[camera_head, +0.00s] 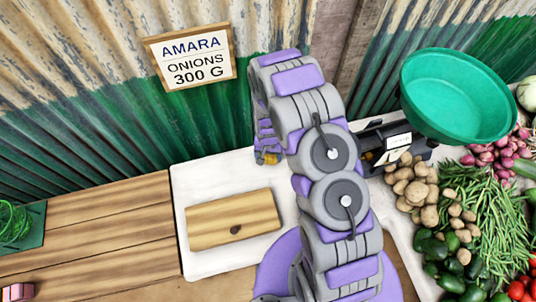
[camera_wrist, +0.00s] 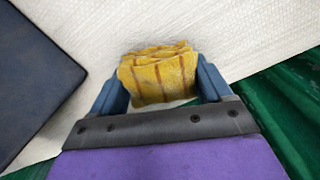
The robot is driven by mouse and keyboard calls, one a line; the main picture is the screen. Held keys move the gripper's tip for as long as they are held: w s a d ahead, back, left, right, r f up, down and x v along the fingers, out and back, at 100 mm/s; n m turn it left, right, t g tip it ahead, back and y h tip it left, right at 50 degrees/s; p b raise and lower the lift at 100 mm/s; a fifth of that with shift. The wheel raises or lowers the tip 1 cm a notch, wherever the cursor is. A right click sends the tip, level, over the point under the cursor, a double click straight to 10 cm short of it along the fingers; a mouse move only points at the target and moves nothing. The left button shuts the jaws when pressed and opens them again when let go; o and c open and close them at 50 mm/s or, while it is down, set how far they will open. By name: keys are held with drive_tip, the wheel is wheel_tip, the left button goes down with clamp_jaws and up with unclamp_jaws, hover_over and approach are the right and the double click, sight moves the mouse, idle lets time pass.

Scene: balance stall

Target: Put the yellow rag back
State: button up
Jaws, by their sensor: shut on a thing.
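The yellow rag (camera_wrist: 160,78) is a folded, layered cloth with brown stripes. In the wrist view it sits between the two blue fingers of my gripper (camera_wrist: 161,84), which is shut on it. White textured cloth shows behind and below the rag; I cannot tell whether the rag touches it. In the head view my gripper (camera_head: 267,155) is by the back edge of the white cloth (camera_head: 205,175), near the corrugated wall. Only a small bit of yellow shows there, and my arm hides much of that area.
A wooden board (camera_head: 235,217) lies on the white cloth. A scale with a green bowl (camera_head: 458,95) stands right, near potatoes (camera_head: 412,187) and green beans (camera_head: 475,205). A sign (camera_head: 190,57) hangs on the wall. A dark flat slab (camera_wrist: 35,80) is left in the wrist view.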

drive_tip(key=shift+d, duration=0.15)
drive_tip(key=o, duration=0.7)
drive_tip(key=shift+d, duration=0.25)
drive_tip(key=shift+c, duration=0.2)
drive_tip(key=shift+o, duration=1.4)
drive_tip(key=shift+d, duration=0.35)
drive_tip(key=shift+a+r, duration=0.15)
drive_tip(key=shift+a, duration=0.3)
drive_tip(key=shift+a+r, duration=0.15)
drive_tip(key=shift+r, duration=0.2)
wheel_tip(320, 180, up, 11)
drive_tip(key=p, duration=0.2)
drive_tip(key=shift+r, duration=0.15)
